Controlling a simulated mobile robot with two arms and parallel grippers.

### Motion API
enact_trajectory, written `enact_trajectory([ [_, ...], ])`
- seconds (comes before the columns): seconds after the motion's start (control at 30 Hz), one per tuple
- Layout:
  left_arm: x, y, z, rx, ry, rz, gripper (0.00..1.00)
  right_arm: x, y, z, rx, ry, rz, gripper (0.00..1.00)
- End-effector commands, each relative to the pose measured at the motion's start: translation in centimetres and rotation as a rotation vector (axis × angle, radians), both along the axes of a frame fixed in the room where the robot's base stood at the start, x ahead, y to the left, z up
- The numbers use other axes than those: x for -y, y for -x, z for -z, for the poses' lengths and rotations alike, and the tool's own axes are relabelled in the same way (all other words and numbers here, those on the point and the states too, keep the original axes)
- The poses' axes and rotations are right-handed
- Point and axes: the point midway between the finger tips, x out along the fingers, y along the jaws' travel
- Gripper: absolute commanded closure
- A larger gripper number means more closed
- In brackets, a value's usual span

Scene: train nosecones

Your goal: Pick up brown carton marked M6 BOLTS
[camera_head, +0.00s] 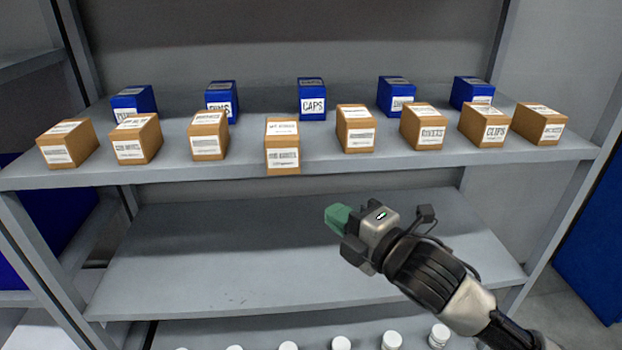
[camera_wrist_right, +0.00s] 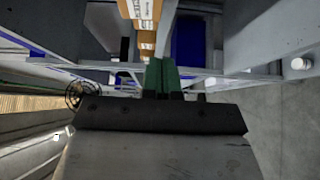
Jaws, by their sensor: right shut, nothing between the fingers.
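Several brown cartons with white labels stand in a front row on the upper shelf in the head view. The carton (camera_head: 282,145) left of the middle sits further forward than the others, at the shelf's front edge. Its label is too small to read surely, and I cannot tell for certain which carton is marked M6 BOLTS. My right gripper (camera_head: 337,218) has green fingers and is shut and empty, in front of the shelves and below the upper shelf's edge. In the right wrist view its fingers (camera_wrist_right: 161,76) are together, with brown cartons (camera_wrist_right: 147,45) beyond them. My left gripper is not in view.
Blue boxes (camera_head: 312,100) stand behind the cartons on the upper shelf (camera_head: 210,174). The middle shelf (camera_head: 230,250) is bare. White-capped things (camera_head: 391,340) stand on a lower level. Grey uprights (camera_head: 570,200) bound the rack at both sides.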

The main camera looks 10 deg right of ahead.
Motion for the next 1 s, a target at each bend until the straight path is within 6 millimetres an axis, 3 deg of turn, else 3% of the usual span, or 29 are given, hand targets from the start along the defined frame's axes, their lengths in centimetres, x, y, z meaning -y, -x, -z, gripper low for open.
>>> enact_trajectory([
  [0.4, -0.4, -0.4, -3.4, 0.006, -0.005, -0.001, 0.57, -5.2, -7.0, -0.5, 0.001, -0.003, -0.001, 1.0],
  [0.7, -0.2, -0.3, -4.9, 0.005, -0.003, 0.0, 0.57, -4.6, -10.5, -0.2, 0.001, 0.0, 0.0, 1.0],
  [1.0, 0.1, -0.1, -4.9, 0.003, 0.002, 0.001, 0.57, -4.5, -10.9, -0.1, 0.002, -0.002, -0.001, 1.0],
])
